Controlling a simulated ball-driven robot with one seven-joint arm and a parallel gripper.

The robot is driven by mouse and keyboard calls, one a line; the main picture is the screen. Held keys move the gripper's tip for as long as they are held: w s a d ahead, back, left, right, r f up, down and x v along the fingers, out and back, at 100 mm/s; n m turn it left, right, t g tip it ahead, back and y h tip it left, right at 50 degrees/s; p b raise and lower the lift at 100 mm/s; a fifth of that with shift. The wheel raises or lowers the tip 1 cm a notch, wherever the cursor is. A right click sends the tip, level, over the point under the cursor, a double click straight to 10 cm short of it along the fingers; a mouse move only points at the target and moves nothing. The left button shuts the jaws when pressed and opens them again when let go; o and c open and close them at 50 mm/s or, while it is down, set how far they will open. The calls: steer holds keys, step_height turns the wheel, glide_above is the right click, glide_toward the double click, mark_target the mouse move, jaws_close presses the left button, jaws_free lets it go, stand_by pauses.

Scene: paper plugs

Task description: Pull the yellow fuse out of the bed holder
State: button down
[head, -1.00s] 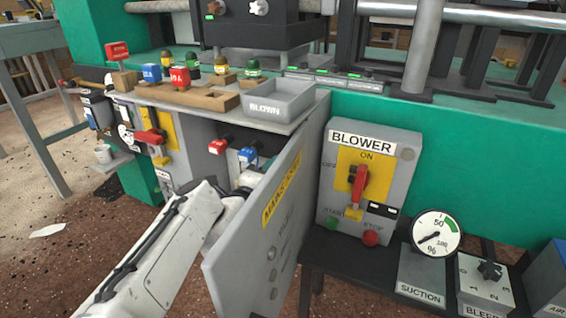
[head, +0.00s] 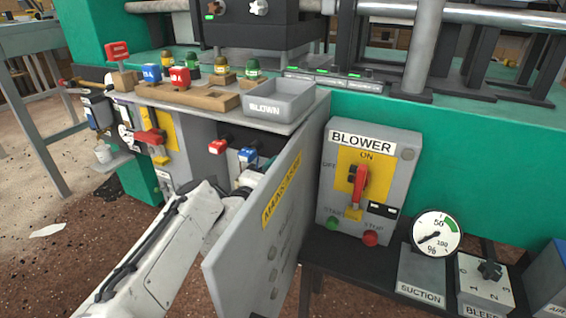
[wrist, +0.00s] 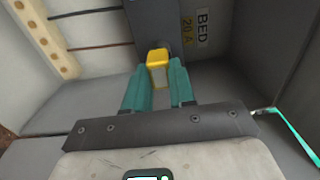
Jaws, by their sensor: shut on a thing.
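The yellow fuse (wrist: 158,57) shows in the wrist view, a yellow cap on a paler grey body, beside the label BED 20 A (wrist: 195,30). My gripper (wrist: 160,85) has its two teal fingers on either side of the fuse's body and is shut on it. Behind the fuse is a dark grey holder (wrist: 150,22); I cannot tell whether the fuse is still seated in it. In the head view my arm reaches into the cabinet behind its open door (head: 262,235), and the fuse and fingertips are hidden.
The open grey door stands close to the right of my arm. Red (head: 218,146) and blue (head: 248,156) fuses sit inside the cabinet. On its top are a grey BLOWN tray (head: 278,104) and wooden blocks with fuses. The BLOWER box (head: 395,150) is further right.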

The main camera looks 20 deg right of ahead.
steer(key=shift+p+v, duration=1.2)
steer(key=shift+v, duration=0.9)
stand_by(1.1)
steer(key=shift+p+v, duration=0.7)
steer(key=shift+v, duration=0.7)
